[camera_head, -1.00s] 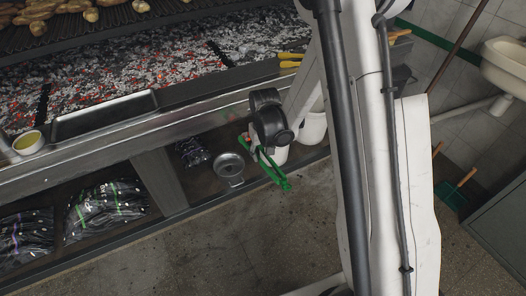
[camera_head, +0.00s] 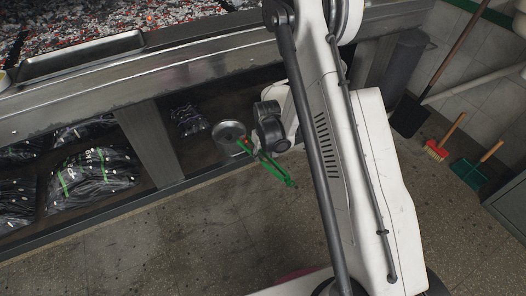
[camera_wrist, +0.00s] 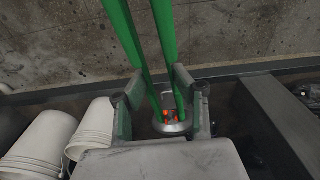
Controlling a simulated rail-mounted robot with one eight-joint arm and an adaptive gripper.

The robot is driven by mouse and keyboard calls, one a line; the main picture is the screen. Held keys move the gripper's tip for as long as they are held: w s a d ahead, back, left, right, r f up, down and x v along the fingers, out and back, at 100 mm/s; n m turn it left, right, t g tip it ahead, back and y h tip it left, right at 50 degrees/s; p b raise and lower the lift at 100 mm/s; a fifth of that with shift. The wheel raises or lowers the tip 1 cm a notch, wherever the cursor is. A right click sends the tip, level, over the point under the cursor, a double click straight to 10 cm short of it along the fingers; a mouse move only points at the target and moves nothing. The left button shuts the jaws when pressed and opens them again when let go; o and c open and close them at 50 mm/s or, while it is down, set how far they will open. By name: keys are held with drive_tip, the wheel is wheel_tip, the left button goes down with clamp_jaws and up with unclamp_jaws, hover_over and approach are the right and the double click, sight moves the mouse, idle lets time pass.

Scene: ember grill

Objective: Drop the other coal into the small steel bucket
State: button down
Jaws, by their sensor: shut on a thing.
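My gripper (camera_head: 262,142) is shut on green tongs (camera_head: 276,172); the tongs also show in the wrist view (camera_wrist: 133,38) between my fingers (camera_wrist: 160,100). The small steel bucket (camera_head: 225,129) stands on the lower shelf under the grill. In the head view the tong tips are at the bucket's right edge. In the wrist view they overlap the bucket (camera_wrist: 172,129), and glowing orange coal (camera_wrist: 165,115) shows between them. I cannot tell whether the coal is held in the tips or lies in the bucket, nor the tips' height.
White buckets (camera_wrist: 88,130) stand beside the steel bucket. Bags of charcoal (camera_head: 95,172) lie on the shelf left of a divider (camera_head: 150,150), with a small dark bag (camera_head: 188,120) right of it. The grill's metal edge (camera_head: 170,82) is above. The tiled floor (camera_head: 170,240) in front is clear.

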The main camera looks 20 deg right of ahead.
wheel_tip(320, 180, down, 6)
drive_tip(key=r+b, duration=0.1)
drive_tip(key=b, duration=0.1)
drive_tip(key=w+a+f, duration=0.1)
drive_tip(key=w+f, duration=0.1)
drive_tip(key=w, duration=0.5)
drive_tip(key=w+a+f, duration=0.1)
drive_tip(key=w+f, duration=0.1)
drive_tip(key=w, duration=0.6)
drive_tip(key=shift+a, duration=0.25)
drive_tip(key=c, duration=1.6)
unclamp_jaws()
drive_tip(key=shift+o, duration=0.2)
drive_tip(key=shift+s+r, duration=0.1)
drive_tip(key=s+d+r, duration=0.1)
drive_tip(key=s+r, duration=0.1)
drive_tip(key=s, duration=0.4)
drive_tip(key=shift+d, duration=0.3)
